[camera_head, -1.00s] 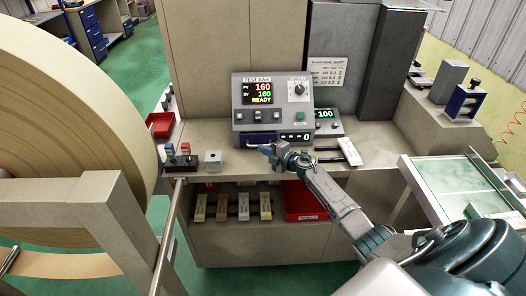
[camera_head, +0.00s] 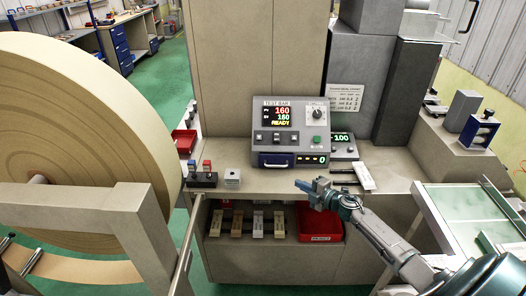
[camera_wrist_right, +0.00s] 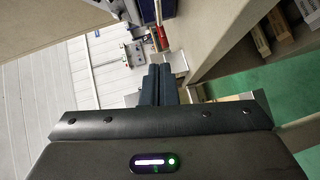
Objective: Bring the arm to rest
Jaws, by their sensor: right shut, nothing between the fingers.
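My right gripper (camera_head: 305,185) shows in the head view in front of the counter's front edge, below and right of the test bar console (camera_head: 290,128). Its two fingers are together with nothing between them. In the right wrist view the dark fingers (camera_wrist_right: 157,72) lie side by side, touching. My right arm (camera_head: 375,232) comes in from the lower right. My left gripper is not in view.
The counter (camera_head: 390,165) holds the console, a small block (camera_head: 232,177) and a long pale-handled tool (camera_head: 364,176). A shelf below holds a red bin (camera_head: 322,224) and several handled pieces (camera_head: 258,223). A large paper roll (camera_head: 80,120) stands at left, a green-topped table (camera_head: 465,212) at right.

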